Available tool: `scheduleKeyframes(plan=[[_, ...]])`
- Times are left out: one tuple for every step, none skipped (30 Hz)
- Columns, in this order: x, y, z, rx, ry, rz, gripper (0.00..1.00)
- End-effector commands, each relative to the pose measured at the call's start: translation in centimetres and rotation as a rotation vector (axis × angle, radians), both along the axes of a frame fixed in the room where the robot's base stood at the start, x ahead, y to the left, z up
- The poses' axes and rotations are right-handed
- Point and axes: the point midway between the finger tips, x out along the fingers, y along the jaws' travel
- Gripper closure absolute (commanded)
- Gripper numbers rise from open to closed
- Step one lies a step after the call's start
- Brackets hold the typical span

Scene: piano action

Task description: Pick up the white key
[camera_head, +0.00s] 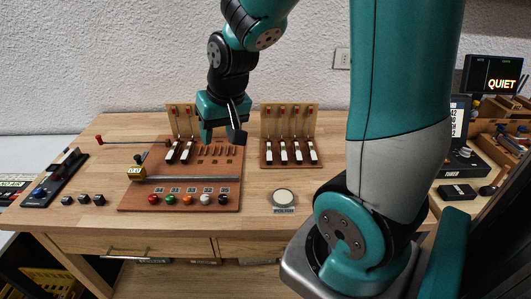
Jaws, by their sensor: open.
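Several similar white keys (283,153) stand in a row on a separate wooden stand (263,125) to the right. Which of them is the white key of the task, I cannot tell. My gripper (222,139) points down over the board, between the two groups, with its fingers apart. No key shows between its fingers. The gripper hides part of the board's back.
The board bears a row of slots (218,153), a metal rail (205,179) with a yellow block (137,173), and several coloured knobs (187,199). A round pale disc (283,197) lies right of it.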

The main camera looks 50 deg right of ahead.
Motion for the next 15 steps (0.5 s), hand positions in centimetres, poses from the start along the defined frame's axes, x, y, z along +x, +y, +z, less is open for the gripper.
scheduleKeyframes(plan=[[0.6, -4.4, -2.3, -0.034, 0.001, -0.146, 0.50], [0.8, -6.7, -3.1, -0.057, -0.004, -0.221, 0.50], [0.8, -9.5, -4.1, -0.085, -0.009, -0.309, 0.50], [0.7, -11.4, -4.7, -0.104, -0.012, -0.367, 0.50], [0.5, -13.1, -5.2, -0.123, -0.016, -0.416, 0.50], [0.2, -14.9, -5.8, -0.144, -0.018, -0.470, 0.50], [0.0, -16.0, -6.1, -0.156, -0.019, -0.501, 0.50], [-0.2, -16.9, -6.4, -0.167, -0.022, -0.525, 0.50], [-0.4, -17.6, -6.8, -0.175, -0.021, -0.548, 0.50], [-0.4, -18.1, -7.1, -0.181, -0.023, -0.557, 0.50], [-0.4, -18.4, -7.5, -0.183, -0.021, -0.562, 0.50], [-0.2, -18.6, -8.0, -0.184, -0.021, -0.565, 0.50], [-0.1, -18.8, -8.5, -0.185, -0.020, -0.565, 0.50], [0.0, -18.8, -9.0, -0.184, -0.019, -0.564, 0.50], [0.3, -19.0, -9.8, -0.184, -0.020, -0.563, 0.50]])
